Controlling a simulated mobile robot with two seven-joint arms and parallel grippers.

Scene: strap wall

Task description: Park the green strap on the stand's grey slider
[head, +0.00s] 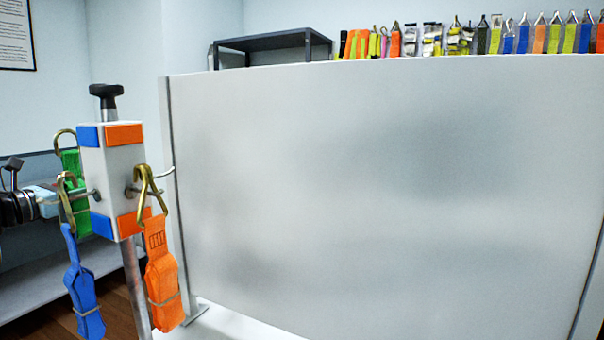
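The stand (134,282) is at the left of the head view, with a pale grey block (125,176) bearing blue and orange patches, which may be the slider. The green strap (72,165) hangs behind the block's left side with its brass hook upward; what holds it is hidden. The blue strap (82,290) hangs by its hook on the left peg, in front of the green one. The orange strap (162,275) hangs on a right-hand peg. A dark and silver mechanism at the left edge appears to be my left gripper (40,197); its fingers are unclear. My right gripper is not in view.
A large blank grey panel (390,200) fills the middle and right. Several colourful straps (470,38) line up above its top edge. A dark shelf frame (270,42) stands behind it. A black knob (106,95) tops the stand. A grey bench (60,285) is behind at left.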

